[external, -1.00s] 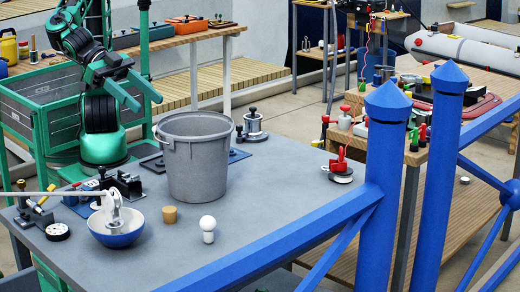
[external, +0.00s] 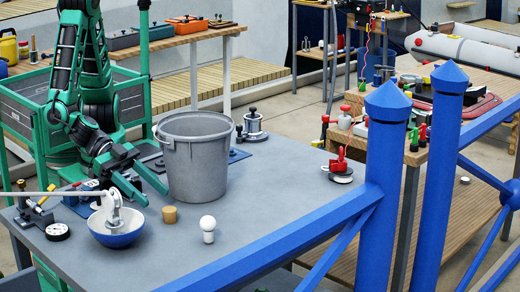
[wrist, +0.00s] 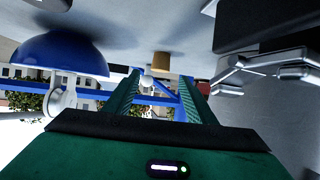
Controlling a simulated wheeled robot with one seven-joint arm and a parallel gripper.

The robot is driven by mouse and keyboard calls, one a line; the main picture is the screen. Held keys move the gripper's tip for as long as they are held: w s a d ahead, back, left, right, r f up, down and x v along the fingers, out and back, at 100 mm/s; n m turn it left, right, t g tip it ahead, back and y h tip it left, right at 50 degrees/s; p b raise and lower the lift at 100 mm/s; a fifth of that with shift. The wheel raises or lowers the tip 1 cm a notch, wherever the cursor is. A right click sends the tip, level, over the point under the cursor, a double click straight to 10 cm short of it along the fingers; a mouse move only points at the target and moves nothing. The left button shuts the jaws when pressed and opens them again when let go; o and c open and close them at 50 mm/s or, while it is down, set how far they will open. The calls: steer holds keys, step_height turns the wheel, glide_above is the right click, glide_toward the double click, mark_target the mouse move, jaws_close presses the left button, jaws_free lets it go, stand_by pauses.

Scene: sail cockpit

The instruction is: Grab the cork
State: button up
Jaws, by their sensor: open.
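The cork (external: 169,215) is a small tan cylinder standing upright on the grey table (external: 262,215), between the blue bowl and the white ball-topped peg. My gripper (external: 157,197) is open and empty. In the external view its green fingers reach down close behind the cork, apart from it. In the wrist view, where the scene appears upside down, the cork (wrist: 161,64) shows beyond and between the fingertips of my gripper (wrist: 163,90).
A blue bowl (external: 117,238) holding a shackle-like fitting stands left of the cork. A grey bucket (external: 196,165) stands close to the right of my fingers. A white ball-topped peg (external: 208,228) stands right of the cork. Open table lies farther right.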

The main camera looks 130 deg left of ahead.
mark_target(167, 209)
steer(key=shift+x, duration=3.85)
steer(key=shift+f, duration=0.1)
steer(key=c, duration=1.1)
